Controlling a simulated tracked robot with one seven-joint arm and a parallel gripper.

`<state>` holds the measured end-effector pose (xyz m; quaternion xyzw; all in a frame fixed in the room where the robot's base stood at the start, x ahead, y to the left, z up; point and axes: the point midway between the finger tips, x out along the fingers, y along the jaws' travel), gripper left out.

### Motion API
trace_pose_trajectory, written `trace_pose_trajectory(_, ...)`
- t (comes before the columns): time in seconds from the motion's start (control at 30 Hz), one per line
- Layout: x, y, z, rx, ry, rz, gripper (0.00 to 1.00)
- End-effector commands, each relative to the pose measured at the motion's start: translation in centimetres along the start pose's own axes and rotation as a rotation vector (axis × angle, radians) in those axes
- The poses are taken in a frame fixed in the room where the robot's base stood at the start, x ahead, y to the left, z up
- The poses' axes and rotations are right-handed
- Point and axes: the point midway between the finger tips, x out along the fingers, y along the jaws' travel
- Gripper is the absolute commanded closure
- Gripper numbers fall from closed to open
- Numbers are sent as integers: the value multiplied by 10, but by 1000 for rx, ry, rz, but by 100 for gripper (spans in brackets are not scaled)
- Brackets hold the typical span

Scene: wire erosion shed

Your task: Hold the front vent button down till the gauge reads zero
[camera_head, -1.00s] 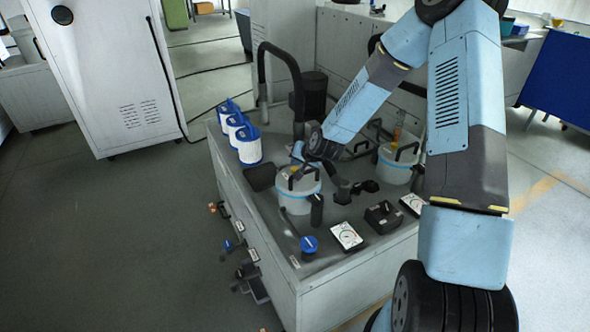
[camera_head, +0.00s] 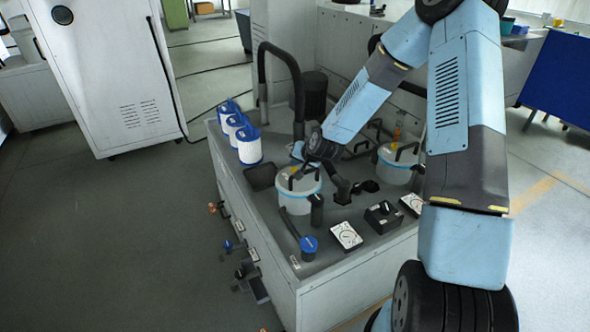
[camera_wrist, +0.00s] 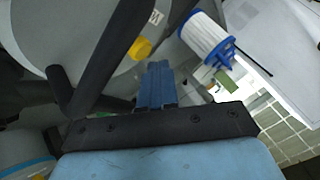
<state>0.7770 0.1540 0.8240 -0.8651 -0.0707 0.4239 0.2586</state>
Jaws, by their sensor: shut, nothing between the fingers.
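The front canister (camera_head: 300,193) is a whitish pot with a light blue band and black handle on the cabinet top. A small yellow button (camera_head: 293,171) is on its lid; it also shows in the wrist view (camera_wrist: 140,48). My gripper (camera_wrist: 156,66) is shut and empty, its blue fingers just beside the yellow button in the wrist view. I cannot tell whether they touch it. In the head view my wrist hangs over the canister's back edge and the fingertips are hard to make out. The front gauge (camera_head: 346,236) has a white dial; its reading is too small to tell.
A second canister (camera_head: 396,167) and second gauge (camera_head: 412,204) stand to the right. Blue-and-white filter cartridges (camera_head: 248,146) line the left edge. A black hose (camera_head: 297,80) arches behind. A blue knob (camera_head: 309,245) and black switch box (camera_head: 382,216) sit in front.

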Motion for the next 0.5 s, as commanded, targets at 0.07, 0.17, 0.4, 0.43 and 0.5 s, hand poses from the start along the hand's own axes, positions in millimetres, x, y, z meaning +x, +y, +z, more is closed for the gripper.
trace_pose_trajectory(0.07,0,0,0,0,0,0,100)
trace_pose_trajectory(0.17,2,1,2,0,0,0,100)
trace_pose_trajectory(0.4,4,4,4,1,0,0,100)
trace_pose_trajectory(0.43,4,4,4,1,0,0,100)
trace_pose_trajectory(0.5,4,4,4,1,0,0,100)
